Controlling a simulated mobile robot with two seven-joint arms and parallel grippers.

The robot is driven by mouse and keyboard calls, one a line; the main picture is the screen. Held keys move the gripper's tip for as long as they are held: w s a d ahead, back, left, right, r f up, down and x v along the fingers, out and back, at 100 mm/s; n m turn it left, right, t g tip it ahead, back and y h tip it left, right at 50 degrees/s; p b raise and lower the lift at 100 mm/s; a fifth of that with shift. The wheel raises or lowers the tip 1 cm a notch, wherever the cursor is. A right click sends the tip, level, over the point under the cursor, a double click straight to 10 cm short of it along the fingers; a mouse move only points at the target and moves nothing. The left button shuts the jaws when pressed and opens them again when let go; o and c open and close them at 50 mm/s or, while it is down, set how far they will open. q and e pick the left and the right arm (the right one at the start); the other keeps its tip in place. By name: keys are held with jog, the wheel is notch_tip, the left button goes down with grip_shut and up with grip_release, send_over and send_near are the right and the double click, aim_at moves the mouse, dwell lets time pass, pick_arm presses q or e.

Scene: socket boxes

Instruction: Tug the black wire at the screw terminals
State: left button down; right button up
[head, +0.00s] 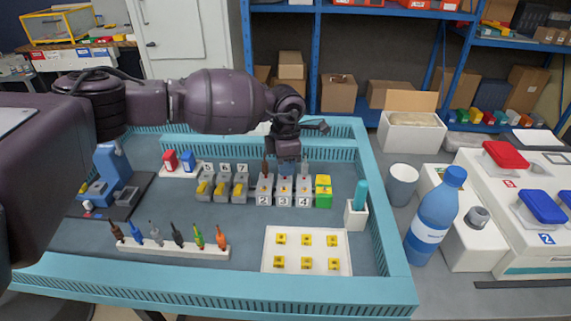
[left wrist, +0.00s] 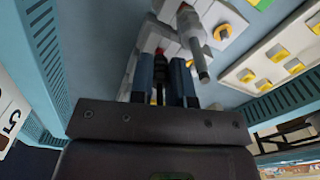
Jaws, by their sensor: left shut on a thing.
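A row of grey screw terminals (head: 283,192) numbered 2, 3 and 4 stands in the tray, with a green-yellow terminal (head: 323,191) at its right end. My left gripper (head: 286,160) is above terminal 3 and points down. In the left wrist view its two dark blue fingers (left wrist: 163,84) are closed around a thin dark piece, the black wire (left wrist: 159,66), with a red spot at the terminal beyond it. The fingers hide most of the wire. A grey wire (left wrist: 195,46) stands in the neighbouring terminal. My right gripper is not in view.
A white rack (head: 172,248) with several coloured wire ends stands at the front left. A white plate (head: 306,252) with yellow pieces lies at the front. Smaller terminals (head: 222,188) stand just left of the row. A blue bottle (head: 434,217) stands outside the tray's rim (head: 385,232).

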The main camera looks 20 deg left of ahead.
pick_arm(q)
jog(key=shift+r, duration=0.25)
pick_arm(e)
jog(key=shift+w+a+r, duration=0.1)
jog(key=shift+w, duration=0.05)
pick_arm(q)
jog(key=shift+f, duration=0.1)
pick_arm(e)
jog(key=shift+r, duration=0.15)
pick_arm(q)
jog(key=c, duration=0.6)
grip_release()
jog(key=shift+f, duration=0.2)
jog(key=shift+r+p, duration=0.9)
jog(key=shift+r, duration=1.35)
jog(key=shift+r+p, duration=0.6)
jog(key=shift+r, duration=1)
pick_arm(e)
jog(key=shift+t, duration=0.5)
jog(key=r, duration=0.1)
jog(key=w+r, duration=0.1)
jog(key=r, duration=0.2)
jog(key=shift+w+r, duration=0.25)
pick_arm(q)
jog(key=shift+f, duration=0.1)
